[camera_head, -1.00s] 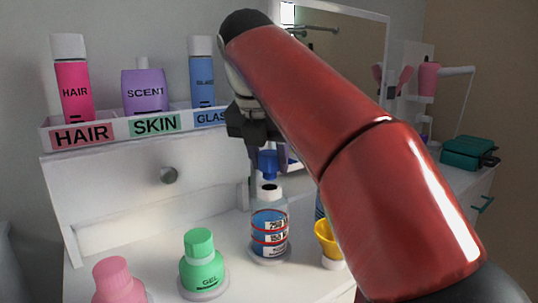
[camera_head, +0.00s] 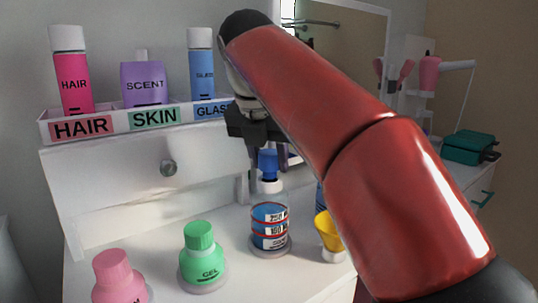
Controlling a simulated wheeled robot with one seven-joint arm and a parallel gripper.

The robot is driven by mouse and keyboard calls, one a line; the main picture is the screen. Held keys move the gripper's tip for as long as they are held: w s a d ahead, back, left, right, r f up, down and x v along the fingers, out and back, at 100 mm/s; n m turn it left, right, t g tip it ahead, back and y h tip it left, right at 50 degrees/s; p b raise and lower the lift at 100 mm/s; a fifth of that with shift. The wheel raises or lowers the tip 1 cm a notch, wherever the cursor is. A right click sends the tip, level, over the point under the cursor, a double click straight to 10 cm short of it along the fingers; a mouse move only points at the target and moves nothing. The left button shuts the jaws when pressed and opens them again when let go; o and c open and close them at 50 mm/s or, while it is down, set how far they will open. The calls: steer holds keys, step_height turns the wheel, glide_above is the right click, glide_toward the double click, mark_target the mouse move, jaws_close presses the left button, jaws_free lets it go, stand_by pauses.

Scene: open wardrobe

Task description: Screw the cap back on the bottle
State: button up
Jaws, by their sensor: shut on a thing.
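The bottle (camera_head: 270,226) stands upright on the white counter, clear with blue contents, red bands and printed labels. Its blue cap (camera_head: 268,164) is at the bottle's mouth, and no gap shows between cap and neck. Whether the threads are engaged cannot be seen. My gripper (camera_head: 266,178) points down over the bottle and is shut on the blue cap. One finger shows left of the cap; the other side is largely hidden by my red arm.
A green GEL bottle (camera_head: 201,256) and a pink bottle (camera_head: 117,276) stand to the left. A yellow funnel-like cup (camera_head: 328,228) is close on the right. A labelled shelf (camera_head: 88,129) holds several bottles behind. The far right counter has a teal case (camera_head: 468,147).

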mark_target(267, 154)
steer(key=shift+f+b, duration=0.35)
steer(key=shift+f, duration=0.35)
steer(key=o, duration=1.1)
steer(key=p+v, duration=0.3)
steer(key=v, duration=0.4)
steer(key=shift+s+r, duration=0.15)
steer(key=shift+r, duration=0.2)
